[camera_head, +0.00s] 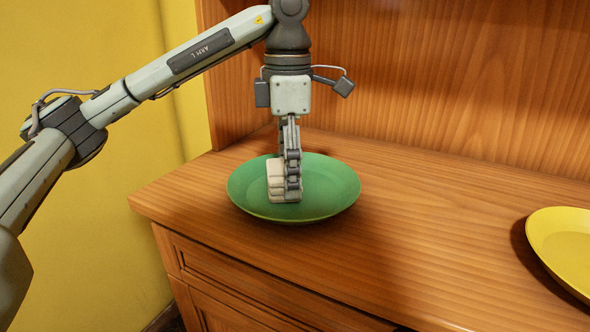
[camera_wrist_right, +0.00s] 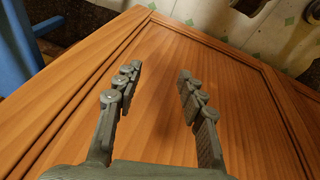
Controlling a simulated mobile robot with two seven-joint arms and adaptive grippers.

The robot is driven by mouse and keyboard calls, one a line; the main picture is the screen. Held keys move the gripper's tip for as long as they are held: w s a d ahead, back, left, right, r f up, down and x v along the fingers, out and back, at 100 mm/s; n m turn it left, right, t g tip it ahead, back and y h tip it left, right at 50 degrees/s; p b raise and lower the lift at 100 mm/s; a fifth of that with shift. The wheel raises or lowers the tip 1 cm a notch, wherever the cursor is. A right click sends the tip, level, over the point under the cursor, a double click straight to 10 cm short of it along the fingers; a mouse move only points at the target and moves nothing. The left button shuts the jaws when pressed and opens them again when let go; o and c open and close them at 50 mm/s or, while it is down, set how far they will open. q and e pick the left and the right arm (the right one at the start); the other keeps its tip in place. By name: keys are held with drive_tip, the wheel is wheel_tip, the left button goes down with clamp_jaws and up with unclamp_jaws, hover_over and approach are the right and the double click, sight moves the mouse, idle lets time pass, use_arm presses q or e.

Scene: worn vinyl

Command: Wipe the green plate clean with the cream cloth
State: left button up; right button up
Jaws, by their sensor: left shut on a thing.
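The green plate (camera_head: 332,187) lies on the wooden sideboard top near its left end. My left gripper (camera_head: 286,190) points down over the plate and is shut on the cream cloth (camera_head: 275,184). The cloth looks folded into a thick pad and appears to touch the plate just left of its middle. The gripper hides part of the cloth and plate. No marks show clearly on the visible part of the plate. My right gripper (camera_wrist_right: 156,95) shows in the right wrist view, open and empty, its fingers wide apart in front of a wooden panel.
A yellow plate (camera_head: 566,243) lies at the right edge of the head view. The sideboard top (camera_head: 430,225) is bare between the two plates. A wooden back panel (camera_head: 440,75) rises behind. A blue thing (camera_wrist_right: 20,45) stands at the left in the right wrist view.

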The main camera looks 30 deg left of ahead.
sight(309, 195)
use_arm(q)
drive_tip(key=shift+d, duration=1.9)
drive_tip(key=shift+p, duration=0.35)
wheel_tip(309, 195, up, 3)
drive_tip(key=shift+f+p, duration=0.1)
drive_tip(key=shift+p, duration=1.05)
wheel_tip(309, 195, up, 2)
drive_tip(key=shift+p, duration=0.6)
drive_tip(key=shift+r, duration=1.1)
